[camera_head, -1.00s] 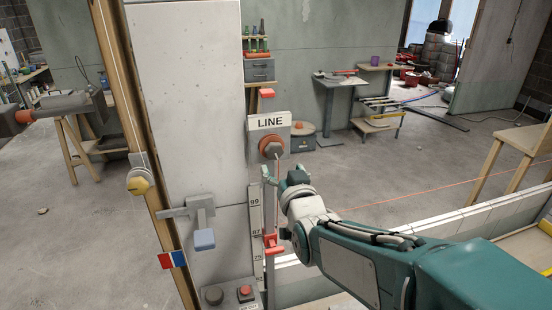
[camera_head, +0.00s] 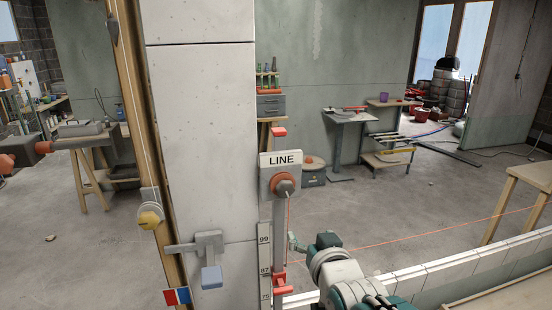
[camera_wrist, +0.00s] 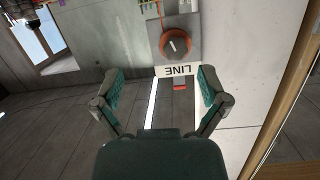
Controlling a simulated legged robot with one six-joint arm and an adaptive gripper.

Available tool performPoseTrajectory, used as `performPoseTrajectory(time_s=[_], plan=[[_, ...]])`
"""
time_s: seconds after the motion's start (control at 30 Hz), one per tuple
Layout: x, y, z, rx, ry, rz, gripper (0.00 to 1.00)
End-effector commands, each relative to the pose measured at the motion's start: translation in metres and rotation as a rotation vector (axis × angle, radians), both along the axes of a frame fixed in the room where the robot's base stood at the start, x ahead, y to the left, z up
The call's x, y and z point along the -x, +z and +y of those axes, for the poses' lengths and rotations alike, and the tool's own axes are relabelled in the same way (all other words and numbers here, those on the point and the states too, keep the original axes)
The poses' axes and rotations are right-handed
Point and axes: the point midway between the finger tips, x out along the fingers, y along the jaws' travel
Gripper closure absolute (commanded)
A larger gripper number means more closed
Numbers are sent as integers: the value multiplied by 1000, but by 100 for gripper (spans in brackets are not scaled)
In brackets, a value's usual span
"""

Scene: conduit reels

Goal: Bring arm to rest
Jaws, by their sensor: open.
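My gripper (camera_wrist: 160,95) is open and empty, its two green-padded fingers spread wide in the wrist view. In the head view, my gripper (camera_head: 308,242) is at the lower middle, right of the scale post and below the LINE unit; part of it is hidden behind my own wrist. The LINE unit (camera_head: 281,160), a grey box with a white label, carries an orange-rimmed round reel (camera_head: 284,186). In the wrist view the reel (camera_wrist: 175,44) and label appear upside down beyond the fingers, apart from them.
A numbered scale (camera_head: 265,255) and a red slider (camera_head: 279,284) stand left of my gripper. A thin orange line runs from the reel area to the right. A pale block wall (camera_head: 470,265) is at right. A grey lever (camera_head: 209,250) is on the white column (camera_head: 205,120).

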Motion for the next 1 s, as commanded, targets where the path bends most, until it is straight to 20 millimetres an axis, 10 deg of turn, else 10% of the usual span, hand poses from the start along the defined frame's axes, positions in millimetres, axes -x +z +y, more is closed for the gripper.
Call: performPoseTrajectory(time_s=[0.7, 1.0], plan=[[161, -58, -68, 163, -84, 794, 7], [176, -61, -71, 169, -85, 853, 7]])
